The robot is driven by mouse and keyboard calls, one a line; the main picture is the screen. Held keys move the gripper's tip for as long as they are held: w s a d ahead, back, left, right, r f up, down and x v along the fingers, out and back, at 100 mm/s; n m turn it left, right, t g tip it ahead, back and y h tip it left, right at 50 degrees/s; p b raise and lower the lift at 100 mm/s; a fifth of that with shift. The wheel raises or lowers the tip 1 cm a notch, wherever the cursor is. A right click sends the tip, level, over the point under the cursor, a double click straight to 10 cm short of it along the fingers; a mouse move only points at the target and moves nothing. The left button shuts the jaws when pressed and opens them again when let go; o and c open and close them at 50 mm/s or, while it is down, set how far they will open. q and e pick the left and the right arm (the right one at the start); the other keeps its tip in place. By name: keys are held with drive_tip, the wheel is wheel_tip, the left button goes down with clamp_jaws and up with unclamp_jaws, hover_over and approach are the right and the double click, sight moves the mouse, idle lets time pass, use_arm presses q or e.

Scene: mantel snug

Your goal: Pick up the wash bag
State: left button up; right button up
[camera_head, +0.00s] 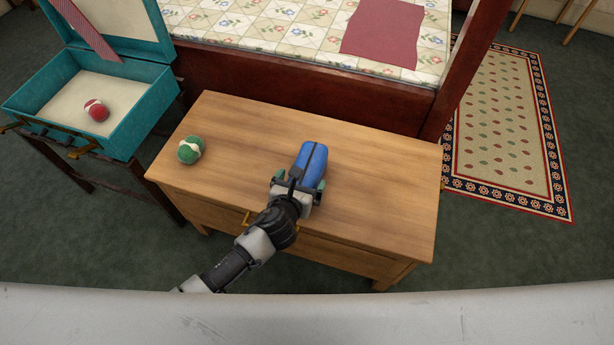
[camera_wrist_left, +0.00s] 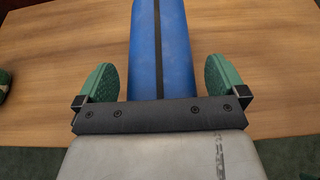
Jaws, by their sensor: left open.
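The wash bag (camera_head: 311,157) is blue with a dark strip along its top and lies on the wooden chest. My left gripper (camera_head: 299,187) is at the bag's near end, with one green fingertip on each side of it. In the left wrist view the bag (camera_wrist_left: 161,45) runs between the two green fingers of my left gripper (camera_wrist_left: 161,82). Gaps show between the fingers and the bag's sides, so the gripper is open around it. The bag's near end is hidden behind the gripper body. My right gripper is not in view.
A green and white ball (camera_head: 190,150) sits on the left of the wooden chest (camera_head: 390,190). An open teal suitcase (camera_head: 140,112) with a red ball (camera_head: 96,110) stands at left. A bed (camera_head: 290,72) is behind the chest. The chest's right side is clear.

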use_arm(q)
drive_tip(key=c, duration=0.9)
drive_tip(key=shift+c, duration=0.5)
drive_tip(key=shift+r, duration=0.25)
